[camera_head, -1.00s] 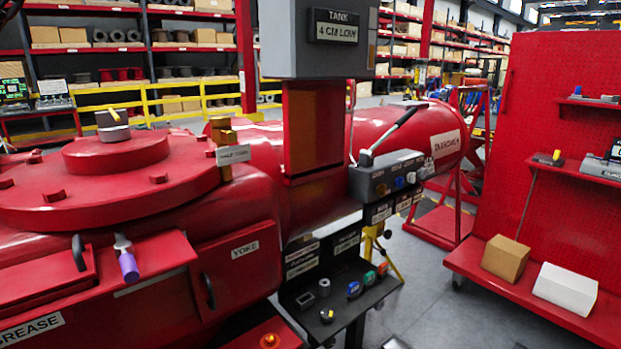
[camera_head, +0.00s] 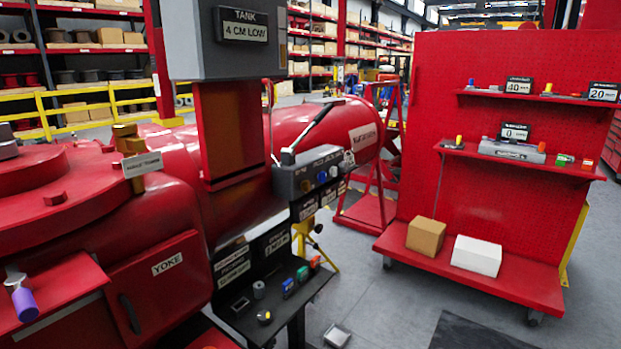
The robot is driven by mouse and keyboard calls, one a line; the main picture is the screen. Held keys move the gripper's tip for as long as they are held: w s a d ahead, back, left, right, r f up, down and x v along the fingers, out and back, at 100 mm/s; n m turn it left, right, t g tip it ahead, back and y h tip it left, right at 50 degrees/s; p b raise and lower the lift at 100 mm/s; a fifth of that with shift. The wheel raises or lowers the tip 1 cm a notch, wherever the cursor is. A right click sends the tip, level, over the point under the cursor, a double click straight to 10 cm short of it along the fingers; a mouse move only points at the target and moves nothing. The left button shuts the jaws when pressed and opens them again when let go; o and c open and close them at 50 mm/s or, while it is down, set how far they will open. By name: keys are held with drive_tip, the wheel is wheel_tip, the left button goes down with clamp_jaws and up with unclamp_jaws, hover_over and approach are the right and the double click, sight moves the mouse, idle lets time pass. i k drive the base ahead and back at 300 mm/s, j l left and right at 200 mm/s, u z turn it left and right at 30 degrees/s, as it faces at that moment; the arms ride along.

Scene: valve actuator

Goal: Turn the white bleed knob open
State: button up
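A grey control box (camera_head: 312,170) sits on the red actuator in the middle of the head view. A row of knobs runs along its front: a dark brownish one at left, a blue knob (camera_head: 322,177) in the middle, a paler blue one beside it, and a white knob (camera_head: 349,157) at the right end. The white knob looks small, and its turn angle cannot be made out. A lever with a black grip (camera_head: 314,127) rises from the box top. My gripper is not in view.
A dark shelf (camera_head: 290,296) with small coloured parts stands below the box. A grey tank display unit (camera_head: 228,62) hangs above. Grey floor is open between.

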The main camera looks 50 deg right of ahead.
sight(332, 172)
drive_tip(key=i+l+z, duration=0.2)
drive_tip(key=z, duration=0.2)
drive_tip(key=i+l+z, duration=0.45)
drive_tip(key=z, duration=0.3)
drive_tip(key=i, duration=0.1)
